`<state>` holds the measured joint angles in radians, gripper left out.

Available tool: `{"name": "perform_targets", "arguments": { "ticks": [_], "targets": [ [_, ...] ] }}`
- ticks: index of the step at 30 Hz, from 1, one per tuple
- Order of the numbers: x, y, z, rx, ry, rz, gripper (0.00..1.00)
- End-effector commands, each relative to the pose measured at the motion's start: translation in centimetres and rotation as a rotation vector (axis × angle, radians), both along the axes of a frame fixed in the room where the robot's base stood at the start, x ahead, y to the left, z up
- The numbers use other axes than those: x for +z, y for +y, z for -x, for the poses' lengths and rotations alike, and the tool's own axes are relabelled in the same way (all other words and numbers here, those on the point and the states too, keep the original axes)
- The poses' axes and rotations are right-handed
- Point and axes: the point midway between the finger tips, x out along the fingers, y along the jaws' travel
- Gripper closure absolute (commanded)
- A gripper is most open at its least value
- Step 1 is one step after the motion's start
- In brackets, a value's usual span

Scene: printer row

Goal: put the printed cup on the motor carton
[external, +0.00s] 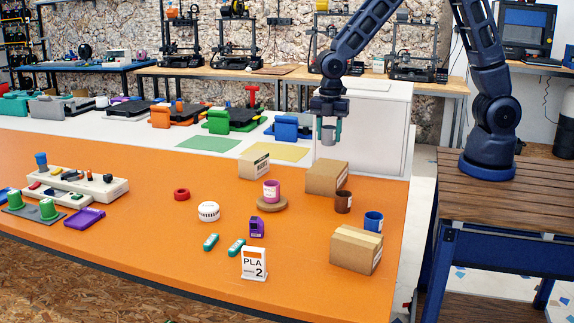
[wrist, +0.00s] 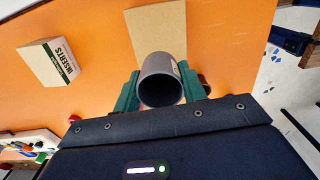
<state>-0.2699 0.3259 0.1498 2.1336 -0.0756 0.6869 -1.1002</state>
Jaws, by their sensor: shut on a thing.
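My gripper (external: 328,133) is shut on a grey cup (external: 328,137), held in the air above the far side of the orange table. In the wrist view the green fingers (wrist: 160,90) grip the sides of the cup (wrist: 160,80), and its dark open mouth faces the camera. A brown carton (external: 326,178) stands on the table below the cup; its plain top (wrist: 157,30) shows beyond the cup in the wrist view. Another brown carton (external: 357,250) stands at the front right. I cannot read which is the motor carton.
A carton marked INSERTS (wrist: 48,62) stands left of the nearer carton. A pink cup (external: 271,190) on a wooden disc, a brown cup (external: 343,202) and a blue cup (external: 373,222) stand nearby. A white cabinet (external: 375,125) rises behind.

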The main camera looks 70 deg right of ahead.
Motion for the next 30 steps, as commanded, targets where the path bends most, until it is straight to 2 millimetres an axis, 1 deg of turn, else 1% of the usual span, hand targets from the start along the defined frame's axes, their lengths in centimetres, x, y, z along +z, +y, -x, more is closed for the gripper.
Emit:
{"name": "perform_targets", "arguments": {
  "ticks": [1,3,6,11,14,18,20,30],
  "targets": [
    [-1.0,0.0,0.0,0.0,0.002,0.001,0.8],
    [-1.9,0.0,0.0,-0.001,0.001,0.001,0.8],
    [-2.7,0.0,0.0,-0.001,0.0,0.0,0.8],
    [-3.5,0.0,0.0,0.0,0.0,0.0,0.8],
    [-4.5,0.0,0.1,0.001,0.002,0.001,0.8],
    [-6.5,0.0,0.0,0.0,0.002,0.001,0.8],
    [-7.1,-0.1,0.0,0.0,0.001,0.001,0.8],
    [-7.4,0.0,0.0,0.0,0.0,0.0,0.8]
  ]
}}
